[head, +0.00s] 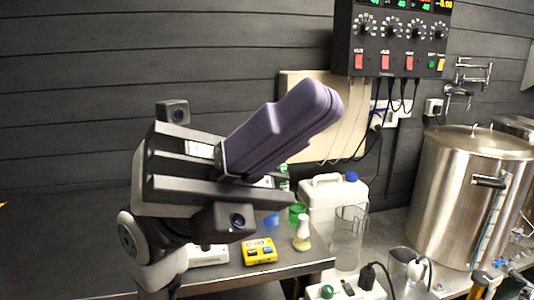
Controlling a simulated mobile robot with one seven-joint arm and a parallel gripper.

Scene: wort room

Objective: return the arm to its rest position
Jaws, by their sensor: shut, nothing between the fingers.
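My gripper (326,102) is raised in front of the head camera, in the middle of the head view. Its purple fingers are shut together, point up and to the right, and hold nothing. The dark gripper body sits behind the fingers, with small camera-like blocks above and below. My pale wrist shows at lower left. The gripper appears clear of the bench and hides part of the wall and bench behind it.
Right are a white jug (322,197), a clear cylinder (347,248) and a steel kettle (455,195). A control box (385,45) hangs on the wall.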

